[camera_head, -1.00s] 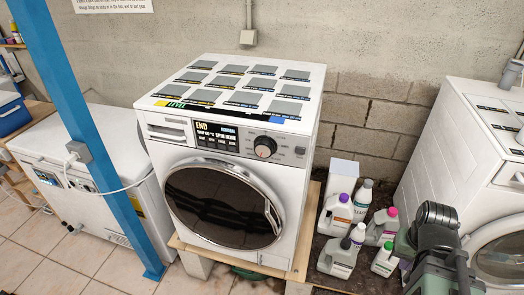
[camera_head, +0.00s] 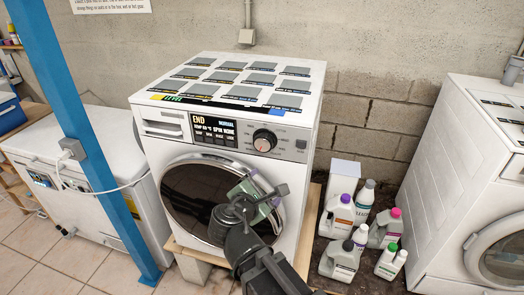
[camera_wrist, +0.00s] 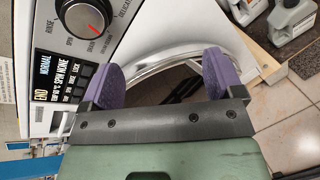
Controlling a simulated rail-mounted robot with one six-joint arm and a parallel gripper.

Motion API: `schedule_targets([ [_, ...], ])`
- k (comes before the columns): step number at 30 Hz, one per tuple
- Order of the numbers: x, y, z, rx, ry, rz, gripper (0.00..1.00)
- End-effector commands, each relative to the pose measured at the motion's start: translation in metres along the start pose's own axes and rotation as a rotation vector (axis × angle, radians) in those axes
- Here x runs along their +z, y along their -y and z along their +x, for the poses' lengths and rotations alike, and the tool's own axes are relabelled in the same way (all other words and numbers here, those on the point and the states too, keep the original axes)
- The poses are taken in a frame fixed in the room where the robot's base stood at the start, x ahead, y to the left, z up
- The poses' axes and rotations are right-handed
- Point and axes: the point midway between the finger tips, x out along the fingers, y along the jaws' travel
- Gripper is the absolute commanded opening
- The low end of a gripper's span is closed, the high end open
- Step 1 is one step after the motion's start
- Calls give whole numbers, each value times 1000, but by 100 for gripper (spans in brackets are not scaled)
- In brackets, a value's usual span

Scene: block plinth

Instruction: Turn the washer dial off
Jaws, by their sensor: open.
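The washer (camera_head: 292,205) is white with a dark round door. Its round dial (camera_head: 264,141) is black with a silver face, right of the display on the front panel. In the wrist view the dial (camera_wrist: 82,18) shows at the upper left, with a red pointer line and printed labels around it, among them RINSE and SPIN. My gripper (camera_wrist: 160,72) has two purple pads spread wide with nothing between them. It is apart from the dial. In the head view my wrist is in front of the door, below the dial; the fingertips are hard to make out there.
The lit display (camera_head: 214,131) reads END. Several bottles (camera_head: 338,217) stand on the floor right of the washer. Another white machine (camera_head: 440,180) is at the right edge. A blue post (camera_head: 92,140) and a white chest (camera_head: 85,205) are at the left.

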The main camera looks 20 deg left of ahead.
Motion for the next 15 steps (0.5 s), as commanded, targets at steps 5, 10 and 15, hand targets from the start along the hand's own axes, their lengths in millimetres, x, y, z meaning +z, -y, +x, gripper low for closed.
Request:
schedule_targets([
  [5,16,-53,-8,237,199,-611,86],
  [10,15,-61,-10,265,241,-818,86],
  [15,16,-63,-3,260,241,-822,86],
])
